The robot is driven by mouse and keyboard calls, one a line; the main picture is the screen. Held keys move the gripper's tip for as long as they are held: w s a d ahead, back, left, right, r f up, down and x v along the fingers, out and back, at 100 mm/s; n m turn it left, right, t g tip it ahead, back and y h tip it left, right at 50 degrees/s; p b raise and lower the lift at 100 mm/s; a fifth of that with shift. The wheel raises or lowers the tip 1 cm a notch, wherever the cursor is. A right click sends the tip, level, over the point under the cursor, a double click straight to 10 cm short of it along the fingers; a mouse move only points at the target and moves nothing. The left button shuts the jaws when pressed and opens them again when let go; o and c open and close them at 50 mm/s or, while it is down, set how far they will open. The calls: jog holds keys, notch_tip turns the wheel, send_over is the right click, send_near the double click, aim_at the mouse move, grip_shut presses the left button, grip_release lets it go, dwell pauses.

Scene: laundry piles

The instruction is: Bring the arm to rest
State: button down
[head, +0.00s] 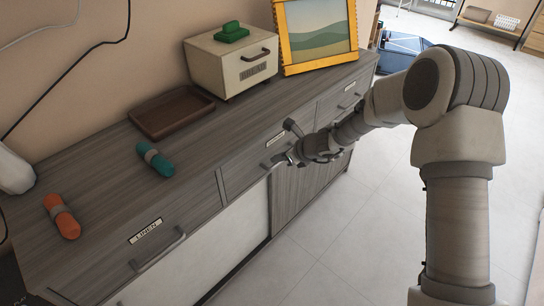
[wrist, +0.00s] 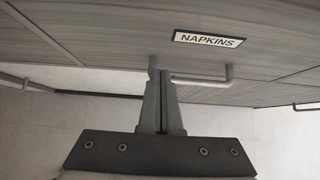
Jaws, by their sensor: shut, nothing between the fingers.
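My gripper (head: 282,159) is at the front of the grey wooden sideboard (head: 106,189), near the handle of a middle drawer in the head view. In the wrist view my gripper (wrist: 160,97) is shut, its fingers together and empty. The fingertips are close to the left end of the metal handle (wrist: 205,80) on the drawer labelled NAPKINS (wrist: 209,39). I cannot tell whether they touch it. My arm reaches in from the right in the head view.
On the sideboard are an orange roll (head: 62,216), a teal roll (head: 155,159), a brown tray (head: 172,112), a white box (head: 231,66) with green cloth (head: 232,32) on it, and a yellow-framed picture (head: 318,32). The tiled floor (head: 350,240) to the right is clear.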

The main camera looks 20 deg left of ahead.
jog(key=s+d+r+n+h+p, duration=0.1)
jog(key=s+d+r+n, duration=0.5)
jog(key=d+r, duration=0.45)
jog(key=s+d+r+n+h+p, duration=0.1)
jog(key=s+d+r+n, duration=0.55)
jog(key=r, duration=0.65)
jog(key=s+d+r+n+t+h, duration=0.1)
jog(key=s+d+r+n+h, duration=0.3)
jog(key=s+d, duration=0.45)
jog(key=s+d+r+n+t+h, duration=0.1)
jog(key=s+d+n+h, duration=0.1)
jog(key=s+d+n, duration=0.6)
notch_tip(320, 180, up, 16)
jog(key=d+m+p, duration=0.1)
jog(key=m+p, duration=0.1)
jog(key=p, duration=1.4)
jog(key=shift+w+d, duration=0.25)
jog(key=shift+d, duration=0.15)
